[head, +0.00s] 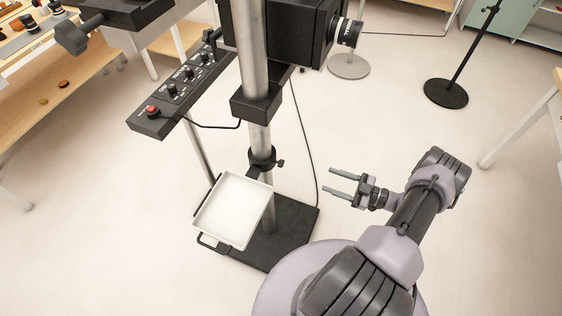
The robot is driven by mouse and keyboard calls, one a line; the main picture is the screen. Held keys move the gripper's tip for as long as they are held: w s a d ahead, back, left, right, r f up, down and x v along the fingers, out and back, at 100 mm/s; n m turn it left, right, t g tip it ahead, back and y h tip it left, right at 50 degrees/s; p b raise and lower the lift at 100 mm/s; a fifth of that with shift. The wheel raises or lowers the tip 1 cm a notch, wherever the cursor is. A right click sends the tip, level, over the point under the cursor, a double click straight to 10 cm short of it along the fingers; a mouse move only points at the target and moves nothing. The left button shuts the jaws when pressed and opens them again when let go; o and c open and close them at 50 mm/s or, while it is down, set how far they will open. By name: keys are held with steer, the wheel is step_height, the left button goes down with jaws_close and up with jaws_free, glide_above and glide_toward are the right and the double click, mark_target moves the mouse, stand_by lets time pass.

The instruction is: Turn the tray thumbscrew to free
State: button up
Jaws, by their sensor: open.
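The tray (230,212) is a shallow white tray with a pale rim, fixed low on the silver column (258,138) by a black collar (262,158). The tray thumbscrew (281,163) is a small dark knob sticking out on the right side of that collar. Its turn position is too small to tell. My gripper (332,182) is open and empty, to the right of the collar and slightly lower in the picture. Its two fingers point left toward the column and are apart from the thumbscrew.
A black base plate (292,222) carries the column. A control box (178,92) with a red button and a large camera body (290,32) are higher up. A thin cable (305,130) hangs between the column and my gripper. A round-based stand (446,93) is at the back right.

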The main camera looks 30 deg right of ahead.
mark_target(283, 164)
steer(key=b+x, duration=0.1)
steer(key=x, duration=1.5)
steer(key=shift+w+a+r, duration=0.1)
steer(key=shift+w+a, duration=0.05)
steer(key=shift+a, duration=0.1)
steer(key=shift+c, duration=0.4)
jaws_close()
